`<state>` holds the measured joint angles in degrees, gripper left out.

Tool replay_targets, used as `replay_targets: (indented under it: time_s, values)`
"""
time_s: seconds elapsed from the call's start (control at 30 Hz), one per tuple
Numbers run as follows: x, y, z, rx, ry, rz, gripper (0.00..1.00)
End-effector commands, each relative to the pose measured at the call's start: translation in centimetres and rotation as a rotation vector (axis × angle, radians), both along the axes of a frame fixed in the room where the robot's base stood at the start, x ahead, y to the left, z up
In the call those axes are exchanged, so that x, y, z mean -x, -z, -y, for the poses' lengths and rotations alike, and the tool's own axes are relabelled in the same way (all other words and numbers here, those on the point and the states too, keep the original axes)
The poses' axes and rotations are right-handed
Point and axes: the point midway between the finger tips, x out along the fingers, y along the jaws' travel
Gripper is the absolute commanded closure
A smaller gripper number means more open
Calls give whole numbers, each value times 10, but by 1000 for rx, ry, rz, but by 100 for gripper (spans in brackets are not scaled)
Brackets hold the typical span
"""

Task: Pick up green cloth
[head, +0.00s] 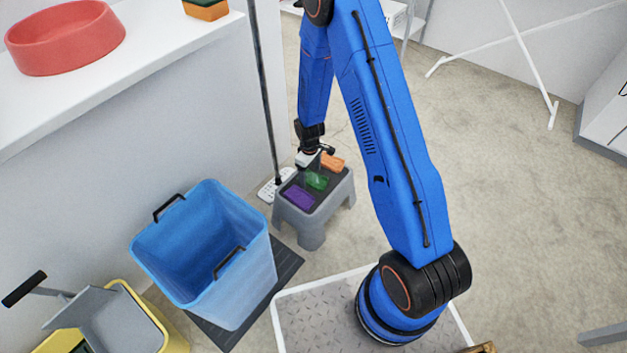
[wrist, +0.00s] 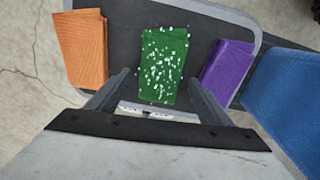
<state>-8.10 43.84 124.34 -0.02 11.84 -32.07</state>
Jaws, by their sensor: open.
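The green cloth (head: 317,181) lies folded on top of a small grey step stool (head: 312,216), between a purple cloth and an orange cloth. In the wrist view the green cloth (wrist: 164,65) is flat and dotted with white specks. My gripper (wrist: 158,85) is open, with one finger towards each side of the green cloth's near end. In the head view my gripper (head: 312,164) hangs over the stool beside the green cloth. I cannot tell whether the fingers touch the cloth.
The orange cloth (wrist: 82,48) and purple cloth (wrist: 227,70) lie close on either side. A blue bin (head: 205,255) stands left of the stool, and a mop pole (head: 264,90) rises behind it. A red bowl (head: 66,38) sits on the counter.

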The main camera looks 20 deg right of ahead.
Motion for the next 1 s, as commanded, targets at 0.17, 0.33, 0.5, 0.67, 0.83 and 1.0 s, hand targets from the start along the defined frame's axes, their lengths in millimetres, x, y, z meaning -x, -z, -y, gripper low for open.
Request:
replay_targets:
  time_s: [0.17, 0.33, 0.5, 0.67, 0.83, 1.0]
  values:
    - [0, 6, 0, 0, 0, 0, 27]
    - [0, 6, 0, 0, 0, 0, 38]
    - [0, 6, 0, 0, 0, 0, 71]
    - [0, 6, 0, 0, 0, 0, 71]
    - [-1, 1, 0, 0, 0, 1, 71]
    - [-1, -18, 0, 0, 0, 4, 71]
